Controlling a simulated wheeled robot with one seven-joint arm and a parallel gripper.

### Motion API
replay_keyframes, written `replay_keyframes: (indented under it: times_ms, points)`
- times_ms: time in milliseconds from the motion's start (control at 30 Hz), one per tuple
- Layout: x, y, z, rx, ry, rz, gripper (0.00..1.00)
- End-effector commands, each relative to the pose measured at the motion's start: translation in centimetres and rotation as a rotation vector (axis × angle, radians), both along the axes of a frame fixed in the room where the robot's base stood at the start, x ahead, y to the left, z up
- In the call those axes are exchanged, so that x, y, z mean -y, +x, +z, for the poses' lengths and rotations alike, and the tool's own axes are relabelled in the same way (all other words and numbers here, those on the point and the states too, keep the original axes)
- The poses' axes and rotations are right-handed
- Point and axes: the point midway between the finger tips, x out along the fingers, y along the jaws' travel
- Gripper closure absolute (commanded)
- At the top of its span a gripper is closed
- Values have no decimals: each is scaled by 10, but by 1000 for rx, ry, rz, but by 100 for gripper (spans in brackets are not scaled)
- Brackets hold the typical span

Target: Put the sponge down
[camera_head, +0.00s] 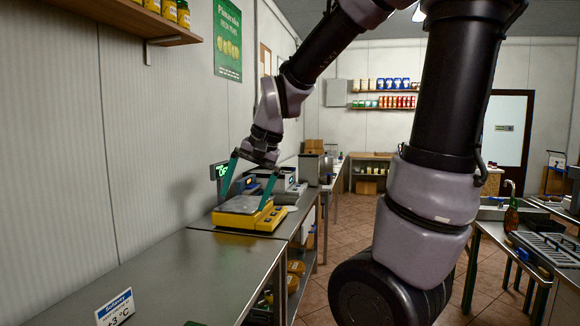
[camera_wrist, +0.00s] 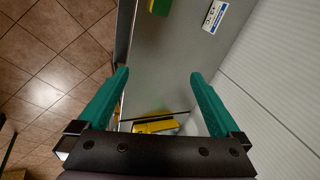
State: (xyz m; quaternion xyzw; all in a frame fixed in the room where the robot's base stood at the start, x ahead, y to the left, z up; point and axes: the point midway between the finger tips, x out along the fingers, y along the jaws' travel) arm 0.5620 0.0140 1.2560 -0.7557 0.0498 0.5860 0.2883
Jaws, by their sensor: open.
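A green and yellow block that looks like the sponge (camera_wrist: 160,6) lies on the steel counter at the top edge of the wrist view, partly cut off. It stands apart from my gripper, beside a small white sign (camera_wrist: 215,15). In the head view only a dark sliver shows at the bottom edge near there. My gripper (camera_head: 242,204) has two teal fingers spread wide, pointing down over the yellow scale (camera_head: 268,218). In the wrist view the gripper (camera_wrist: 160,75) holds nothing between its fingers. Whether the fingertips touch the scale I cannot tell.
The steel counter (camera_head: 160,270) runs along the left wall and is mostly bare in front of the scale. The white temperature sign (camera_head: 115,308) stands near its front. A shelf with jars (camera_head: 130,18) hangs above left. Tiled floor (camera_head: 330,250) lies to the right.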

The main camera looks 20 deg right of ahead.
Motion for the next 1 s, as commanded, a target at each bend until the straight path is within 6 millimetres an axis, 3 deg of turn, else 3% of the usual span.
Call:
replay_keyframes:
  times_ms: [33, 133, 400, 1000]
  points:
    - [16, -13, 18, 57, -2, 2, 0]
    - [39, -38, 42, 149, -29, 24, 0]
    - [69, -87, 70, 303, -125, 58, 0]
    - [72, -94, 71, 320, -142, 65, 0]
